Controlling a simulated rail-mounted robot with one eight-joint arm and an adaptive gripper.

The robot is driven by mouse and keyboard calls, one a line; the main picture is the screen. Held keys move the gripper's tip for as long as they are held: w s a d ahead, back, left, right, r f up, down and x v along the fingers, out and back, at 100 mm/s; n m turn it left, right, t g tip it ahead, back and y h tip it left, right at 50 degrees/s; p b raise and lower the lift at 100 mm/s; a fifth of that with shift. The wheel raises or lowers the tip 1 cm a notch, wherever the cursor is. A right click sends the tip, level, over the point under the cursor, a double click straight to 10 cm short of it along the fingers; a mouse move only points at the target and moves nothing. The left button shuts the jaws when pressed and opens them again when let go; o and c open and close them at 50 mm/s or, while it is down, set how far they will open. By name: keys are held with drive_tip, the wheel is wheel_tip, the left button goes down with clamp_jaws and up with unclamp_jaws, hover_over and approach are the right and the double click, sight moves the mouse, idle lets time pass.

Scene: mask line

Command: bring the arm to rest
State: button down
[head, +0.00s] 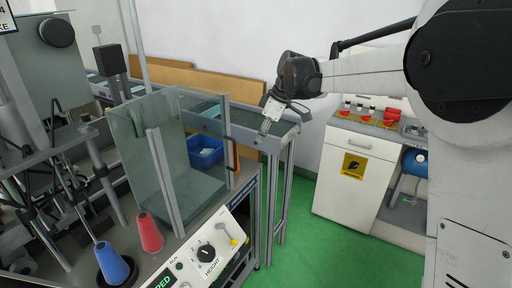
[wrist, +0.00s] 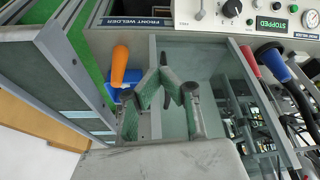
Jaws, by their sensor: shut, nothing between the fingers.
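My gripper (head: 267,118) is in the air over the end of the conveyor, to the right of the clear-walled guard box (head: 160,153), and points downward. In the wrist view my gripper (wrist: 165,76) has its fingertips together, with nothing visible between them. The guard box shows behind the fingers there. My arm reaches in from the right side of the head view, stretched out roughly level.
A blue bin (head: 205,152) stands inside or behind the guard box; an orange handle (head: 233,157) is beside it. The control panel (head: 205,255), red cone (head: 149,232) and blue cone (head: 112,264) are in front. A white cabinet (head: 344,178) stands right; green floor between is clear.

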drive_tip(key=s+d+r+m+t+h+b, duration=0.1)
drive_tip(key=s+d+r+m+t, duration=0.2)
drive_tip(key=s+d, duration=0.5)
drive_tip(key=s+d+r+m+h, duration=0.15)
drive_tip(key=s+d+m, duration=0.35)
drive_tip(key=s, duration=0.5)
drive_tip(key=s+d+f+m+t, duration=0.1)
drive_tip(key=s+d+f+m, duration=0.1)
drive_tip(key=s, duration=0.4)
drive_tip(key=s+d+f+m+t+h+b, duration=0.1)
drive_tip(key=s+d+f+m, duration=0.1)
drive_tip(key=s, duration=0.4)
drive_tip(key=s+d+f+m, duration=0.3)
drive_tip(key=s+d+f, duration=0.1)
drive_tip(key=s+d, duration=0.2)
drive_tip(key=shift+s+f+t+h, duration=0.25)
drive_tip(key=shift+f+t+h, duration=0.1)
drive_tip(key=shift+t, duration=0.05)
